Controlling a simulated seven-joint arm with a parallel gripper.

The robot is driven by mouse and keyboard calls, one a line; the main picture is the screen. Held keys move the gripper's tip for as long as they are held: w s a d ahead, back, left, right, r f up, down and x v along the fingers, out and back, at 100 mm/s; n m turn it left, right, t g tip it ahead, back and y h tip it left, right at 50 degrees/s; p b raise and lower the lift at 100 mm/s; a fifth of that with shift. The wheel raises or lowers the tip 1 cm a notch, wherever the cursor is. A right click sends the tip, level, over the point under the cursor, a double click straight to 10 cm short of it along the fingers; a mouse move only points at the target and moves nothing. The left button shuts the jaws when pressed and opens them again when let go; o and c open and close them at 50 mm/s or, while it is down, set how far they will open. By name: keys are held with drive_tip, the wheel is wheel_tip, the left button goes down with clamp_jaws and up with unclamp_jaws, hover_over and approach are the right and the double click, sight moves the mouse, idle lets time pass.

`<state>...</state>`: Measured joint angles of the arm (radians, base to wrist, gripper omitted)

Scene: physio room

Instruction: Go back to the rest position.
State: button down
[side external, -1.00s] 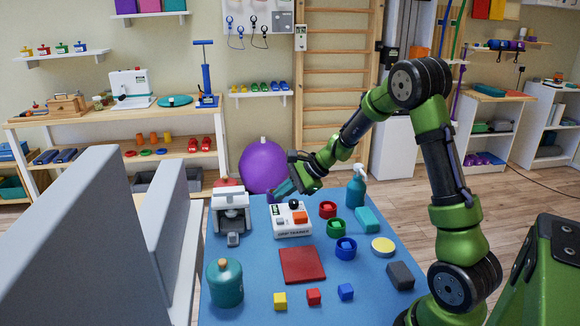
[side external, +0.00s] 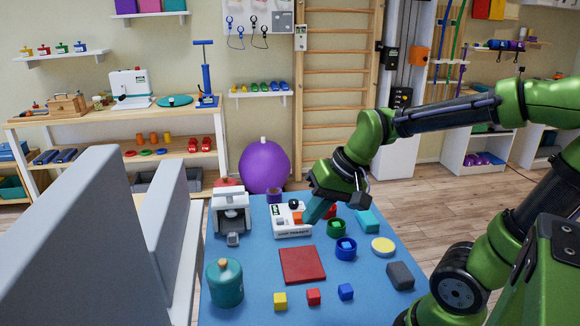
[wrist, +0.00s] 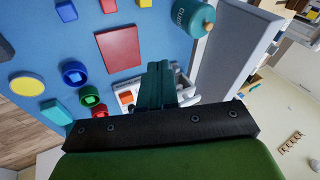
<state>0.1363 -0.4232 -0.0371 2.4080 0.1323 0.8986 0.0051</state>
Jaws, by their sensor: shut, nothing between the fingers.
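My gripper (side external: 310,219) has its teal fingers together with nothing between them. It points down and left above the table, in front of the right side of the white grip trainer (side external: 291,234) with its orange block. In the wrist view my gripper (wrist: 159,66) shows its two fingers side by side, covering part of the trainer (wrist: 127,96). I cannot tell from the pictures how far the tips are above the trainer.
The blue table (side external: 255,270) holds a red square (side external: 302,264), small cubes, a teal canister (side external: 225,284), green and blue rings, a yellow disc (side external: 383,246) and a grey block (side external: 400,276). A white device (side external: 230,211) stands at the back left. Grey panels (side external: 92,240) rise at left.

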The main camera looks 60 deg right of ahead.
drive_tip(key=s+a+r+n+t, duration=0.2)
drive_tip(key=s+a+r+n, duration=0.1)
drive_tip(key=s+r, duration=0.1)
drive_tip(key=c, duration=1.8)
unclamp_jaws()
